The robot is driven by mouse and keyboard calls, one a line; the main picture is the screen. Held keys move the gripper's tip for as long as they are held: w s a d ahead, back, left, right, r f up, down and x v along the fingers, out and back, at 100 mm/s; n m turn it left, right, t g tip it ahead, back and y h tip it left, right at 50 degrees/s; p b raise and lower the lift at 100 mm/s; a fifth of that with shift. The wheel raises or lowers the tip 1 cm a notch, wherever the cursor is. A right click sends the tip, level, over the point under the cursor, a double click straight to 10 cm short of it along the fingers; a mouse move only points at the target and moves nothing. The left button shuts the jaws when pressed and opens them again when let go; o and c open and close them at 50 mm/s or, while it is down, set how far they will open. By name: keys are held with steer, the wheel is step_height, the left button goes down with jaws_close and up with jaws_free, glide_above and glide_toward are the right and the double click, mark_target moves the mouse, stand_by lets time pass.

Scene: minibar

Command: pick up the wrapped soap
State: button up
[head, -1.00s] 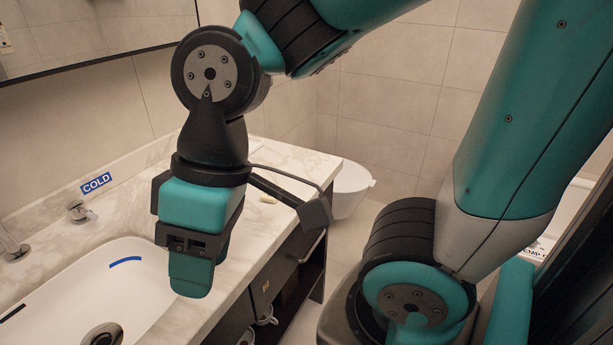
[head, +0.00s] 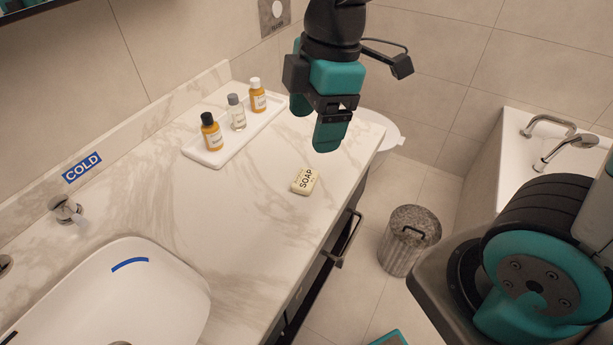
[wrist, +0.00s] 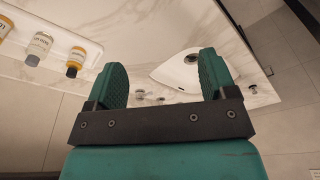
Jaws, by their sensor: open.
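The wrapped soap (head: 304,181), a small cream block marked SOAP, lies flat on the marble counter (head: 240,215) near its front edge. My gripper (head: 315,125) is above and behind the soap in the head view, apart from it. In the wrist view my gripper (wrist: 164,85) has its two teal fingers spread wide with nothing between them. The soap cannot be made out in the wrist view.
A white tray (head: 217,163) with three small bottles stands left of the soap. The sink (head: 150,300) is at the lower left, with a tap (head: 66,209). A bin (head: 409,240) stands on the floor at right. Counter around the soap is clear.

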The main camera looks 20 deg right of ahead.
steer(key=w+d+f+n+h, duration=0.2)
steer(key=w+f+n, duration=0.1)
steer(key=w+n, duration=0.45)
steer(key=n, duration=0.2)
glide_above(305, 178)
step_height(305, 178, down, 12)
steer(key=shift+d+r+p, duration=0.1)
steer(key=shift+p, duration=0.2)
steer(key=shift+f+p, duration=0.35)
steer(key=shift+f, duration=2.55)
steer(key=c, duration=1)
steer(key=shift+r, duration=0.1)
